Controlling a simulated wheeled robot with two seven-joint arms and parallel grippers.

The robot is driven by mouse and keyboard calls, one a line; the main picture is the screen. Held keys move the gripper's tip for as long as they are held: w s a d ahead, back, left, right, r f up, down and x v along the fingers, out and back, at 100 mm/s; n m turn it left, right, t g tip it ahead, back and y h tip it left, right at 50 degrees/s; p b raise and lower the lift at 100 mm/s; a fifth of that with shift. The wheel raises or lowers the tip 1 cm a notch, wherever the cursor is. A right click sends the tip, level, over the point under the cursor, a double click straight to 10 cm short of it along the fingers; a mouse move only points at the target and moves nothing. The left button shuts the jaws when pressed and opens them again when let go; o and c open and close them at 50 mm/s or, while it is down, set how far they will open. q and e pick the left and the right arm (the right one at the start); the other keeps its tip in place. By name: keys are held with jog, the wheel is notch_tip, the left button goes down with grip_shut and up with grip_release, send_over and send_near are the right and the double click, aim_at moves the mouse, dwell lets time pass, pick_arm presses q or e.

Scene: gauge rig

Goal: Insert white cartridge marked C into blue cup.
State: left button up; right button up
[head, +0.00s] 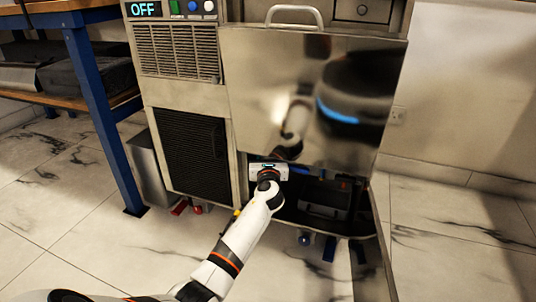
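I cannot make out the white cartridge marked C or the blue cup in the head view. My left arm reaches up from the bottom left. Its gripper (268,171) is at the lower edge of a shiny steel panel (265,95), in front of an open lower bay (320,212). The fingers are hidden or too small to make out, so I cannot tell whether they are open or hold anything. My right gripper is not in view.
The cabinet has a display reading OFF (144,9), buttons, a vent grille (180,50) and a top handle (294,12). Dark boxes sit in the bay. A blue-legged workbench (102,105) stands at left. Marble floor (460,235) is clear at right. The panel mirrors my body.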

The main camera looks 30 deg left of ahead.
pick_arm(q)
jog(key=shift+r+p, duration=0.2)
jog(key=shift+p, duration=0.2)
jog(key=shift+f+b, duration=2.3)
jog(key=shift+f, duration=0.75)
jog(key=shift+r+p, duration=0.1)
jog(key=shift+p, duration=0.6)
jog(key=shift+f+b, duration=2.15)
jog(key=shift+f, duration=0.55)
jog(key=o, duration=1.2)
jog(key=shift+o, duration=0.2)
